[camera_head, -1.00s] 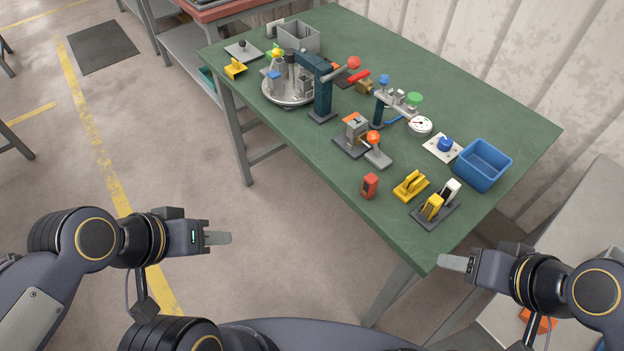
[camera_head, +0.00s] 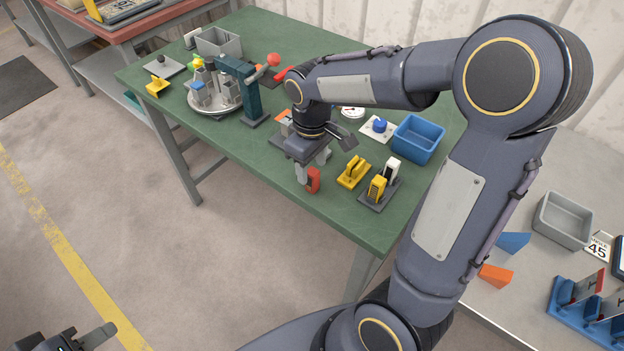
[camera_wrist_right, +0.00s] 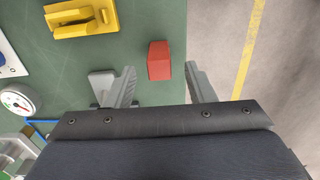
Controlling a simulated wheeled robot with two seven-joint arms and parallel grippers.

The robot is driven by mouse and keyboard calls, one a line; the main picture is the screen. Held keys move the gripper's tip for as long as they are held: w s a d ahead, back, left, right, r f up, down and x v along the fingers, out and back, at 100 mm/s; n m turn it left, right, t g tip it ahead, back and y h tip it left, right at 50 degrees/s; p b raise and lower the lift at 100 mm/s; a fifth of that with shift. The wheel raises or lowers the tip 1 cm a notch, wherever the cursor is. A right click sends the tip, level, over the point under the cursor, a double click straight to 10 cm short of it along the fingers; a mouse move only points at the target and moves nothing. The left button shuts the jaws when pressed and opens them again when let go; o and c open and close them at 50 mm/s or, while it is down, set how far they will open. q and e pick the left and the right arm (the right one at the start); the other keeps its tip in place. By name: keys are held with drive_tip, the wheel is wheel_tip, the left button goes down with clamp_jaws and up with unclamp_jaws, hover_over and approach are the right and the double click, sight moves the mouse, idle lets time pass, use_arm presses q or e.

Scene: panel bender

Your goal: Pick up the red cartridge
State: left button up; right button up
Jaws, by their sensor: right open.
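The red cartridge (camera_head: 313,180) stands near the front edge of the green table (camera_head: 375,232). My right gripper (camera_head: 312,165) points down close to it, with its fingers apart and nothing held. In the right wrist view the red cartridge (camera_wrist_right: 159,60) shows between the two spread fingertips of my right gripper (camera_wrist_right: 160,68), with a gap on each side. I cannot tell how far the fingertips are above the table. My left gripper (camera_head: 98,337) is at the bottom left, away from the table, only partly in the picture.
A yellow piece (camera_head: 353,172) and a dark holder (camera_head: 378,195) with yellow and white cartridges stand right of the red cartridge. A blue bin (camera_head: 418,138) is behind them. A turntable fixture (camera_head: 215,100) stands at the left. My right arm hides part of the table.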

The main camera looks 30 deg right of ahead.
sight(312, 171)
wheel_tip(312, 171, down, 5)
drive_tip(key=shift+d, duration=0.1)
drive_tip(key=c, duration=1)
drive_tip(key=shift+o, duration=0.2)
drive_tip(key=shift+r, duration=0.2)
